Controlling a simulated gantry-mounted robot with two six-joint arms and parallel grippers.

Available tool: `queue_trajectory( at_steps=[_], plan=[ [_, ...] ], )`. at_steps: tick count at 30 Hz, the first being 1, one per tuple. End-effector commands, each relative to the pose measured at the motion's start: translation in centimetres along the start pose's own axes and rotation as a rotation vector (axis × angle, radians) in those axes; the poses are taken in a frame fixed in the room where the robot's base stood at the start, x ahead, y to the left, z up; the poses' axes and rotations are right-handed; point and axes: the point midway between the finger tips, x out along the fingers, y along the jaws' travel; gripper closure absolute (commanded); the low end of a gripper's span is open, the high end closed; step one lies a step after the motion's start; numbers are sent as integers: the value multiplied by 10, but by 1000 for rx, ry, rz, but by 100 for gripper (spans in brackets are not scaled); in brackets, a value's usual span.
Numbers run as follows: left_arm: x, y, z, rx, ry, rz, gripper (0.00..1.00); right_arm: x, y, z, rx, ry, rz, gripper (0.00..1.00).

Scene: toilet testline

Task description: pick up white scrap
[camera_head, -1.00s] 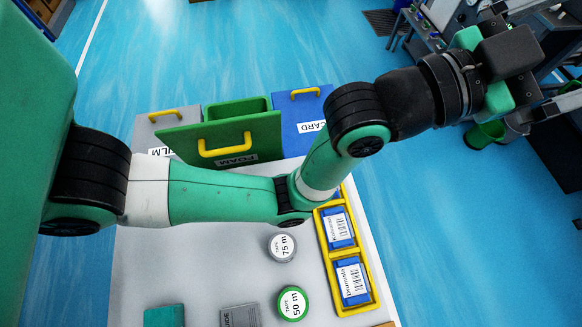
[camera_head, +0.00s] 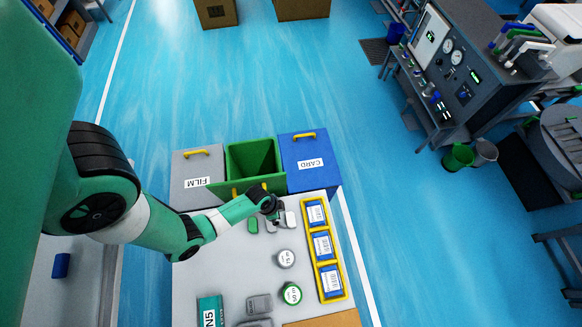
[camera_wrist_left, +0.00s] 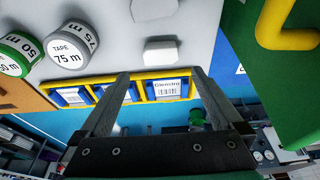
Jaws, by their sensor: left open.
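A small white scrap piece (camera_head: 290,219) lies on the light grey table, near the yellow tray. In the left wrist view a white block (camera_wrist_left: 160,50) lies just beyond my fingertips, between their lines. A second pale block (camera_wrist_left: 153,10) lies farther up that view; a greyish piece (camera_head: 270,227) lies beside the white one in the head view. My left gripper (camera_head: 277,213) is over this group. In the left wrist view its fingers (camera_wrist_left: 160,74) are apart with nothing between them. My right gripper is out of view.
A yellow tray (camera_head: 309,227) with blue labelled boxes stands right of the scraps. A green scrap (camera_head: 252,225) lies left. Behind are a grey FILM bin (camera_head: 196,168), an open green bin (camera_head: 252,160) and a blue CARD bin (camera_head: 300,155). Tape rolls (camera_head: 286,258) stand nearer.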

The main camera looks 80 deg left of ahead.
Motion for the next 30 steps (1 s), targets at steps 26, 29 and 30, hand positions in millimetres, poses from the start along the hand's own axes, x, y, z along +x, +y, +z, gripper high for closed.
queue_trajectory(
  at_steps=[26,29,30],
  plan=[
    [76,-2,-3,-3,6,-5,0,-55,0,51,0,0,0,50],
    [92,0,-3,-3,3,-3,0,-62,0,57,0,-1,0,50],
    [98,0,-4,-3,3,-3,0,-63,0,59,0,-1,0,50]
  ],
)
